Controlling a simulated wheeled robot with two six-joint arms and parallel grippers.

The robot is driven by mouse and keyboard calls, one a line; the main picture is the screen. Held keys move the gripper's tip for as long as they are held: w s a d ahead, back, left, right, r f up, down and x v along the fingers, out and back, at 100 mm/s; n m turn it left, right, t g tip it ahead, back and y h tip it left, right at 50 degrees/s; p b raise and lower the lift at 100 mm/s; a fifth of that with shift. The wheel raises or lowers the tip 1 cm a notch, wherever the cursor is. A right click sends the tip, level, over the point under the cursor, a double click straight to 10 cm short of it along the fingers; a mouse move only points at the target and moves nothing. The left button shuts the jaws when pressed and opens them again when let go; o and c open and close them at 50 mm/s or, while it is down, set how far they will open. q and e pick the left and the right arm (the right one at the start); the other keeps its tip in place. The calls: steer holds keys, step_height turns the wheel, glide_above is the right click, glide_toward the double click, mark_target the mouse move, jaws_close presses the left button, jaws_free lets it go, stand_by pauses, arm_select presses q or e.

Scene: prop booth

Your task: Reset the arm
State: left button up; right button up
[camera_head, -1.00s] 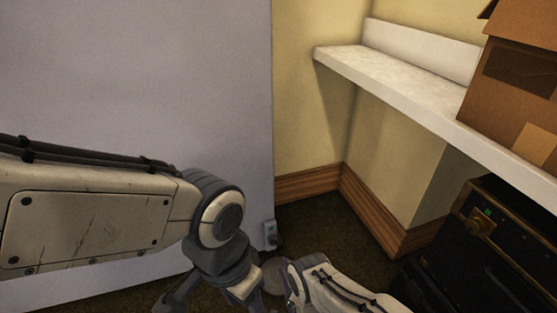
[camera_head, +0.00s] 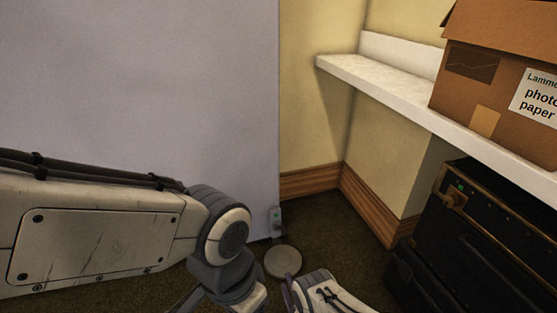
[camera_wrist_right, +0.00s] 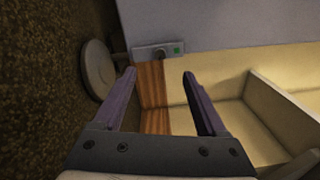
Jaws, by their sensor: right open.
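My right gripper (camera_head: 290,294) shows at the bottom of the head view, partly cut off, with a purple finger beside its white wrist. In the right wrist view its two purple fingers (camera_wrist_right: 158,78) stand wide apart with nothing between them. My left arm reaches in from the left of the head view and bends down at a grey joint. The left gripper lies below the frame edge.
A white shelf (camera_head: 395,85) bears a cardboard box (camera_head: 475,95). Black cases (camera_head: 490,240) stand below it.

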steer(key=w+a+r+n+g+p, duration=0.2)
steer(key=w+a+r+n+g, duration=0.35)
steer(key=w+a+r, duration=0.6)
steer(key=s+a+r+n+g, duration=0.1)
steer(key=s+r+n+g, duration=0.35)
steer(key=r, duration=1.05)
steer(key=s+d+r+n+g+h+p, duration=0.3)
steer(key=s+r+n, duration=0.5)
steer(key=s+r, duration=0.8)
steer(key=s+d+r+n+g, duration=0.1)
steer(key=s+d+r+n, duration=0.1)
steer(key=s+d, duration=0.35)
steer(key=s+d+r+n+g+h, duration=0.1)
steer(key=s+d+n+g, duration=0.1)
steer(key=s, duration=0.6)
steer(key=s+d+r+n+g, duration=0.1)
steer(key=s+d+r+n, duration=0.1)
steer(key=s+d, duration=0.35)
arm_select(q)
step_height(320, 180, up, 44)
steer(key=p, duration=3.8)
steer(key=shift+s+p, duration=0.35)
steer(key=shift+p, duration=0.05)
arm_select(e)
step_height(320, 180, up, 38)
steer(key=s+a, duration=0.1)
steer(key=shift+s+a+f+g, duration=0.2)
steer(key=shift+s+a+g, duration=0.1)
steer(key=shift+a, duration=0.05)
